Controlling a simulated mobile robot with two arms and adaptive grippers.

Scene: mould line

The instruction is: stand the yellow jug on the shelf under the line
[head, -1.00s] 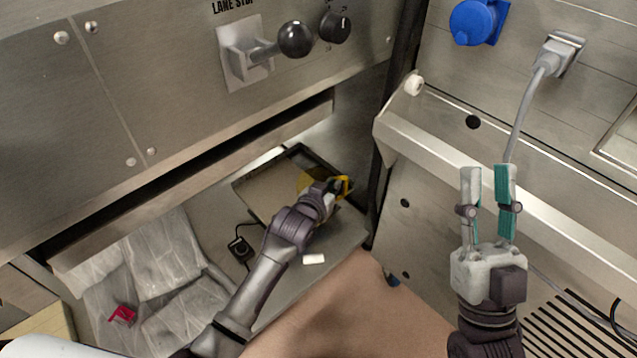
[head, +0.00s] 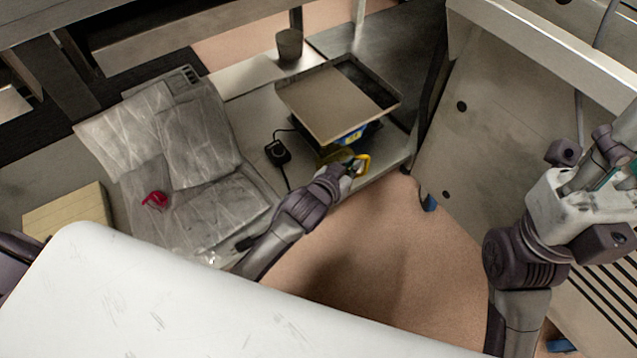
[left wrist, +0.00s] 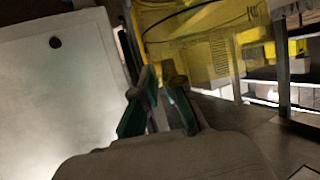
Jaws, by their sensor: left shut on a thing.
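The yellow see-through jug (head: 338,154) is at the front of the shelf under the line (head: 254,125), just in front of the flat-topped scale. My left gripper (head: 352,166) is shut on it; its yellow handle loop shows just right of the fingers. Part of the jug is hidden by my gripper and the scale, and I cannot tell whether its base touches the shelf. In the left wrist view the jug (left wrist: 205,40) fills the top middle, right beyond the teal fingertips (left wrist: 162,92). My right gripper (head: 606,178) is at the right edge, its fingers foreshortened.
The scale's tan plate (head: 335,103) takes up the shelf's right part. A grey cup (head: 289,44) stands behind it. A black corded device (head: 278,152) lies to its left. Crumpled grey sheeting (head: 195,140) with a red item (head: 155,199) covers the left. A metal side panel bounds the right.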

